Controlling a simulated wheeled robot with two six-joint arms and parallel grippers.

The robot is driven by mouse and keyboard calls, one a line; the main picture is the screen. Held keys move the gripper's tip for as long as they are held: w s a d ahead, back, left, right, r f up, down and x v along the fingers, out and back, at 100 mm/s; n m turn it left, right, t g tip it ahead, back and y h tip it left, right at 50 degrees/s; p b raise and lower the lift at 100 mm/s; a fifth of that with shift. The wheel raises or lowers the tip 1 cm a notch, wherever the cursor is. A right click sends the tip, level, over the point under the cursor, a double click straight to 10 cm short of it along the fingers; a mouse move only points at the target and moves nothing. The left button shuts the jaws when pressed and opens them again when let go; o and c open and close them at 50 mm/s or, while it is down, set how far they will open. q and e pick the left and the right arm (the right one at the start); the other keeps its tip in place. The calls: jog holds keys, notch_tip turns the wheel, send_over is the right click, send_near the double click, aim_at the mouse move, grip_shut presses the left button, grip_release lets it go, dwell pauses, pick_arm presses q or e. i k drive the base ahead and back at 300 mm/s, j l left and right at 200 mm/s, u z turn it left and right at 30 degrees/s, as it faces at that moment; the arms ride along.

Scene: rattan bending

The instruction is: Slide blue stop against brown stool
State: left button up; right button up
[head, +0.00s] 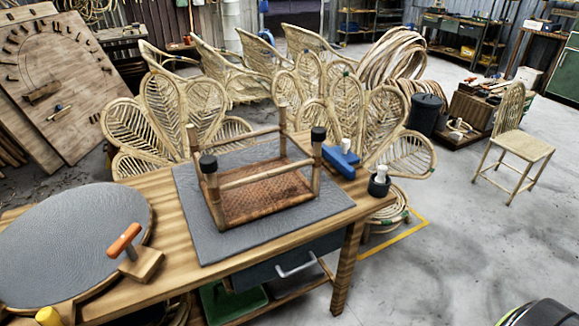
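The brown stool (262,191) lies upside down on a grey mat on the wooden workbench, with its woven seat down and its legs up. Black caps sit on its two near leg ends. The blue stop (341,160) is a blue block with a white upright part, at the bench's right side beside the stool's right near leg. In the picture the leg's edge comes close to the stop; I cannot tell whether they touch. Neither of my grippers is in view.
A round grey turntable (72,240) fills the bench's left side, with an orange-handled wooden block (140,262) at its edge. A small black pot (379,185) stands at the right corner. Rattan chairs (185,105) crowd behind the bench.

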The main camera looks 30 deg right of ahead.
aim_at(341, 150)
jog(key=i+l, duration=0.1)
jog(key=l, duration=0.25)
jog(key=i+l+u, duration=0.1)
jog(key=l, duration=0.25)
jog(key=i+l, duration=0.1)
jog(key=l, duration=0.25)
jog(key=i+l+u, duration=0.1)
jog(key=l, duration=0.25)
